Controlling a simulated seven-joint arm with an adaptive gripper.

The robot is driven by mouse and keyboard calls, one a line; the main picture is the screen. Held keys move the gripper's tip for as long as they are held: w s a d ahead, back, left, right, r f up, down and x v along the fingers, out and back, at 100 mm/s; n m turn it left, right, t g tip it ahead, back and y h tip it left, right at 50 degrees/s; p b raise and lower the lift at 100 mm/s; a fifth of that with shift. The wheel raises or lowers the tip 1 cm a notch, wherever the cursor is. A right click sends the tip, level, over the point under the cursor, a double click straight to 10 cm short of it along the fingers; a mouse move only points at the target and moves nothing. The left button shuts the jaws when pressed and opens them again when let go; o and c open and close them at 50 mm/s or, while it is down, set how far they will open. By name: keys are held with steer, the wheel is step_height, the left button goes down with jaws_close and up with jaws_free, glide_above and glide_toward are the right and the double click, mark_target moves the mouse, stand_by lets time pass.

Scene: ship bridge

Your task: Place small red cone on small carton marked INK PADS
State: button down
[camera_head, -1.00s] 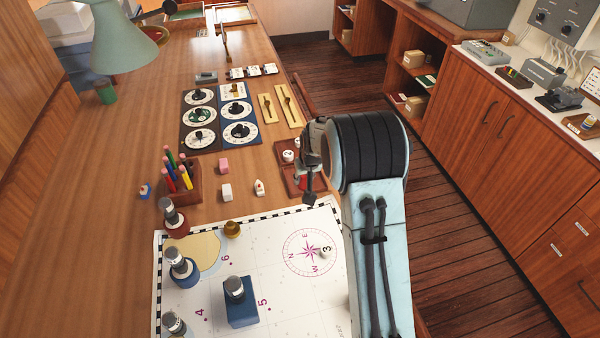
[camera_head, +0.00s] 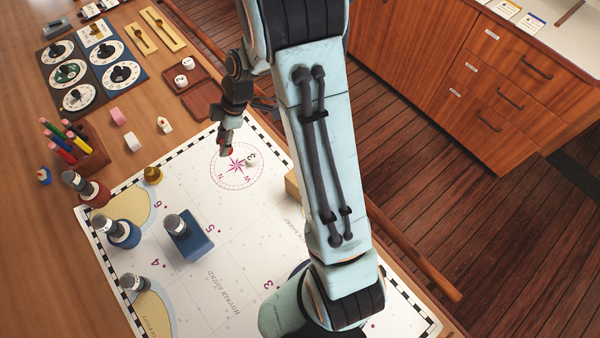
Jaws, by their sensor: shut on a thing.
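My gripper (camera_head: 229,136) hangs over the chart near the printed compass rose, with its fingers pointing down. It is shut on a small red thing (camera_head: 226,149), of which only a little shows between the fingertips; it fits the small red cone, but its shape is hard to make out. A tan block (camera_head: 292,190) at the left edge of my arm is mostly hidden behind the arm. It may be a carton, but no marking on it can be read. No INK PADS lettering is legible in this view.
Stamps with grey knobs stand on the chart (camera_head: 238,262), one on a blue block (camera_head: 188,240). A brass weight (camera_head: 153,175) and a pencil holder (camera_head: 88,155) are at the left. A red-brown tray (camera_head: 188,90) lies behind my gripper. My arm covers the chart's right side.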

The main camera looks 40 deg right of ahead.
steer(key=s+d+r+n+g, duration=0.2)
steer(key=s+d+r+n, duration=0.2)
steer(key=s+d, duration=0.7)
steer(key=shift+t, duration=0.3)
steer(key=shift+s+a+f, duration=0.25)
steer(key=shift+s+f, duration=0.1)
steer(key=shift+f, duration=0.95)
steer(key=shift+s+a+f, duration=0.25)
steer(key=shift+s+f, duration=0.15)
steer(key=shift+f, duration=0.95)
steer(key=shift+s+a+f, duration=0.25)
steer(key=shift+s+f, duration=0.1)
steer(key=shift+f, duration=0.95)
steer(key=c, duration=0.9)
jaws_free()
steer(key=shift+f, duration=0.1)
steer(key=shift+c, duration=0.2)
